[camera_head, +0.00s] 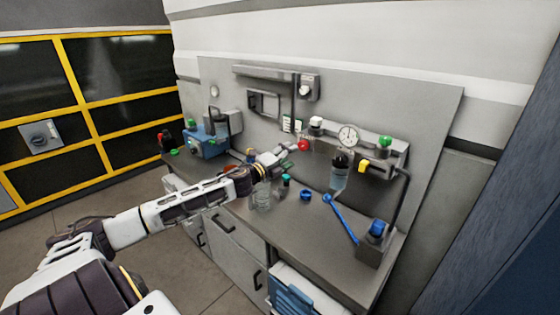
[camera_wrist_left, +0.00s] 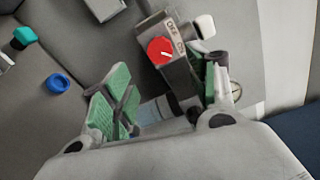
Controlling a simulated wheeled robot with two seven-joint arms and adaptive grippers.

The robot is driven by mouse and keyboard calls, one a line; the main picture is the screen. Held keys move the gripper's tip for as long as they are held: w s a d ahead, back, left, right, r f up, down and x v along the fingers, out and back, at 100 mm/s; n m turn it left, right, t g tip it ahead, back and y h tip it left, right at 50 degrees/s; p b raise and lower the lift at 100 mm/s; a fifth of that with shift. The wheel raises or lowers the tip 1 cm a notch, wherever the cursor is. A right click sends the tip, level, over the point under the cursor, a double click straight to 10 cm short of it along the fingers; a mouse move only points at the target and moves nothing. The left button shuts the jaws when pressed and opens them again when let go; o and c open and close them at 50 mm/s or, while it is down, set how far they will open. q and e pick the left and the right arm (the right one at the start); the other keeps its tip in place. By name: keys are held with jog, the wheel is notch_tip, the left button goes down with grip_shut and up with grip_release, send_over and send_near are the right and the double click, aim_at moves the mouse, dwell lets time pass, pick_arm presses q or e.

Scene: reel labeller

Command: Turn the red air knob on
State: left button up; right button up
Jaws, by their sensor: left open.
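The red air knob (camera_head: 303,145) is on the back panel above the bench in the head view. In the left wrist view the red knob (camera_wrist_left: 160,50) is a round disc with a white pointer line, on a grey box with lettering beside it. My left gripper (camera_head: 287,151) is right by the knob in the head view. In the left wrist view the left gripper (camera_wrist_left: 163,88) is open, with green pads on either side and nothing between them. The knob lies beyond the fingertips, and I see no contact. My right gripper is in neither view.
A round gauge (camera_head: 348,136) and a white knob (camera_head: 316,123) sit near the red knob.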

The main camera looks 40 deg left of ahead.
pick_arm(q)
jog(key=shift+s+a, duration=0.1)
jog(key=shift+s, duration=1.9)
jog(key=shift+f, duration=0.1)
